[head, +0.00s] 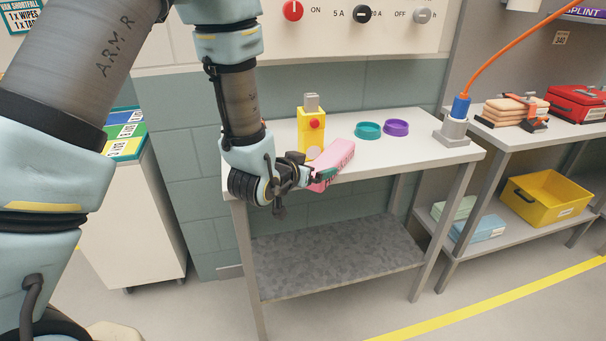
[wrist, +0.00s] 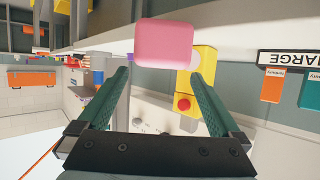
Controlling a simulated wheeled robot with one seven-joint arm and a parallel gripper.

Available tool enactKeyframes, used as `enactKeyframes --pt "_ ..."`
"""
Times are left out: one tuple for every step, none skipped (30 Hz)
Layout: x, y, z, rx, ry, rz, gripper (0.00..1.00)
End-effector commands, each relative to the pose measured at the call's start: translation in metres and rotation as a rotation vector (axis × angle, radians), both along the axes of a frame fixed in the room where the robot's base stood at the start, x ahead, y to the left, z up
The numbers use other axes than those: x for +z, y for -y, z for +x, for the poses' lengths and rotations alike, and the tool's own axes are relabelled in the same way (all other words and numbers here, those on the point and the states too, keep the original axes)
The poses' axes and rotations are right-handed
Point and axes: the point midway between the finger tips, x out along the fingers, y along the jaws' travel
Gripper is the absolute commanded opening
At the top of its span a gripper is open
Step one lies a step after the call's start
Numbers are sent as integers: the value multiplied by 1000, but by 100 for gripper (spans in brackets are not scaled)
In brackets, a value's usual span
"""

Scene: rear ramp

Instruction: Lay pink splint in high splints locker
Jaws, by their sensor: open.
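A purple label reading SPLINT (head: 583,11) shows at the top right; the locker itself is mostly out of frame.
A yellow box with a red button (head: 312,128) stands close behind the splint. Teal (head: 368,130) and purple (head: 396,127) rings lie to its right. A grey socket with a blue plug (head: 455,125) is at the table's right end. The lower shelf (head: 330,255) is bare.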

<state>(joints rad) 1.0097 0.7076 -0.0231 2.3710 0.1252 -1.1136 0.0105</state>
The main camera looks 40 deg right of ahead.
Motion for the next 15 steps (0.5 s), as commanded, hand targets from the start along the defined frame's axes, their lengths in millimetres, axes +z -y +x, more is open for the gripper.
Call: enactKeyframes --pt "2 -10 -4 1 1 -1 100" --pt "4 -15 -6 1 1 -1 100" --pt "7 -22 -9 1 1 -1 100" --pt "10 -26 -11 1 1 -2 100" --pt "11 -31 -13 1 1 -1 100" --pt "15 -35 -15 1 1 -2 100" --pt "16 -38 -16 0 0 -1 100" --pt "17 -41 -18 0 0 -1 100" --pt "19 -44 -19 0 1 -2 100" --pt "20 -47 -20 0 0 -1 100" --pt "21 -48 -21 0 0 0 100" --pt "22 -50 -22 0 0 -1 100" --pt "23 -51 -22 0 0 -1 100" --pt "23 -52 -23 0 0 -1 100" --pt "24 -53 -23 0 0 -1 100"
